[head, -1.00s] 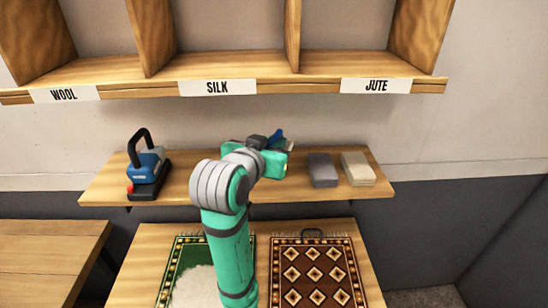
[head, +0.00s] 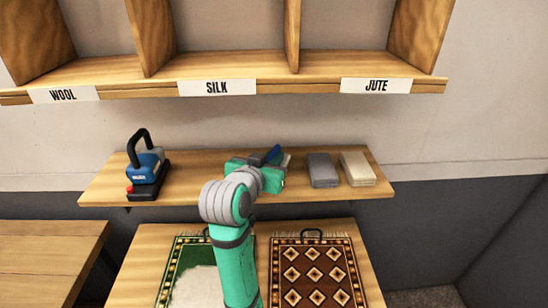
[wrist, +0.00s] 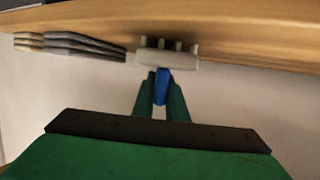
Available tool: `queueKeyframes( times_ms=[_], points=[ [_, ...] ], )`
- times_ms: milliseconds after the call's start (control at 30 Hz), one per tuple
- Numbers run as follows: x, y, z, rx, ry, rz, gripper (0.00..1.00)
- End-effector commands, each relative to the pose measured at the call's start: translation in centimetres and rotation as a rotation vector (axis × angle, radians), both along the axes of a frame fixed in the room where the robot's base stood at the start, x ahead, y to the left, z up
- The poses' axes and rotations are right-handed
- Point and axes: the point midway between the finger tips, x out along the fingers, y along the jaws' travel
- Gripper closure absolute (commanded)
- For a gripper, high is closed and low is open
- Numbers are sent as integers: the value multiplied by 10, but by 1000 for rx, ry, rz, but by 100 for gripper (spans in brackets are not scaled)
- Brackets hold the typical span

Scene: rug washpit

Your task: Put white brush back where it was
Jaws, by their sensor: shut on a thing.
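The white brush (wrist: 168,57) has a pale head with short bristles and a blue handle (wrist: 162,88). My gripper (wrist: 161,82) is shut on the blue handle in the wrist view. The brush head is right at the wooden shelf (wrist: 240,30); I cannot tell whether it touches. In the head view my gripper (head: 270,170) is over the middle of the lower shelf (head: 210,180), left of the grey block. There the blue handle (head: 272,154) and a sliver of the pale head (head: 287,160) show; my wrist hides the rest.
A grey block (head: 322,170) and a beige block (head: 357,169) lie to the right on the shelf. A blue and black handled tool (head: 146,174) stands at its left. Labelled cubbies (head: 230,68) are above. A green rug (head: 186,260) and a brown rug (head: 313,272) lie below.

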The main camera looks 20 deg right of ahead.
Motion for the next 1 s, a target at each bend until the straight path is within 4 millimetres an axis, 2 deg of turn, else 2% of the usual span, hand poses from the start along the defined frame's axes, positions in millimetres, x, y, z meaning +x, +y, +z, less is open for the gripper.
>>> queueKeyframes(
  times_ms=[33,67,100,133,500,567,1000],
  points=[
    [0,0,-2,0,0,0,100],
    [0,0,-2,1,1,0,83],
    [0,0,-1,0,0,0,73],
    [0,0,-1,0,0,-1,69],
    [-1,-3,3,0,-1,-4,69],
    [-5,2,4,0,0,-2,69],
    [-65,51,29,0,-2,0,69]
  ],
)
